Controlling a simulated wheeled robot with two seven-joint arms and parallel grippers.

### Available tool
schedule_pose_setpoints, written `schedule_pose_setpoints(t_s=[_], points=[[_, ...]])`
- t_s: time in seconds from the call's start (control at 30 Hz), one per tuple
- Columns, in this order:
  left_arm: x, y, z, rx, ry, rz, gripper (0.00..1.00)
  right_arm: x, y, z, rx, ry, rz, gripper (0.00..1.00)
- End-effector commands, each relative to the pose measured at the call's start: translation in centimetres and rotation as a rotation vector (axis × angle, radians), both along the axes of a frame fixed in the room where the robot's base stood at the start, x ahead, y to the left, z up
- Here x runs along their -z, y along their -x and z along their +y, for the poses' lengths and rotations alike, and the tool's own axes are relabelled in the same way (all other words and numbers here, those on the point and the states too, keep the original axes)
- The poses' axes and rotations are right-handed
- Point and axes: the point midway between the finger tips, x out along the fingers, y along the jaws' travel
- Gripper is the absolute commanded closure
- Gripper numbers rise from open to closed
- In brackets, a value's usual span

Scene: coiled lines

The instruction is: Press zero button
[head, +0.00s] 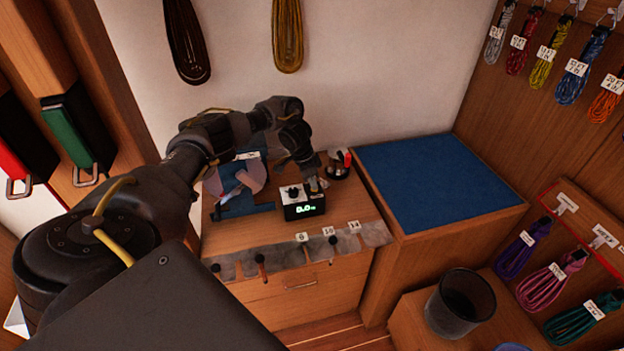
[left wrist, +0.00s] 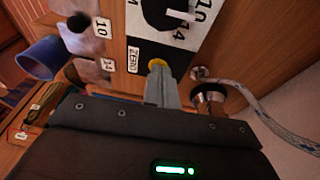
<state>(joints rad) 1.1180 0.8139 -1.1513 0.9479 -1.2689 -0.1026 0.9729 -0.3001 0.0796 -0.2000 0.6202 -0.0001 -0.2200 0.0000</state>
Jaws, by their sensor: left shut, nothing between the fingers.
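The small scale box (head: 303,207) stands on the wooden cabinet top, with a green lit readout on its black front. In the left wrist view a "ZERO" label (left wrist: 133,60) sits on its black panel, beside a yellow round button (left wrist: 156,64). My left gripper (head: 314,184) is shut and empty, its arm reaching in from the left. In the left wrist view its fingertips (left wrist: 158,70) are right at the yellow button and partly cover it; I cannot tell whether they touch it. My right gripper is not in view.
A red-handled device (head: 340,165) stands just behind and right of the scale. A blue mat (head: 425,185) covers the counter at right. A black bin (head: 460,303) stands lower right. Coiled lines hang on the right wall. Numbered tags and black knobs line the cabinet's front edge.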

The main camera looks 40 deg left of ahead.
Motion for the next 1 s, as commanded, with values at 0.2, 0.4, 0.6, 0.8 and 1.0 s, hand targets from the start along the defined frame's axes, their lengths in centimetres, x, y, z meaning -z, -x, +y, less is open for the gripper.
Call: schedule_pose_setpoints(t_s=[0.2, 0.4, 0.6, 0.8, 1.0], points=[[0.2, 0.2, -0.1, 0.004, 0.0, 0.007, 1.0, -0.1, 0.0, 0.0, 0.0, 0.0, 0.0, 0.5], [-1.6, 0.1, 0.1, 0.001, -0.001, 0.006, 1.0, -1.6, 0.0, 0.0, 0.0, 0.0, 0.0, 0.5], [-5.0, 0.0, 0.9, -0.009, 0.0, 0.001, 1.0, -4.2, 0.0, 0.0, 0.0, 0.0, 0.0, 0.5], [-8.2, 0.6, 1.8, -0.006, -0.001, -0.004, 1.0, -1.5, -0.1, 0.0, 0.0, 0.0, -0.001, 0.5], [-12.1, 1.2, 2.4, -0.006, -0.003, -0.003, 1.0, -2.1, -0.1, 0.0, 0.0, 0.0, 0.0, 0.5]])
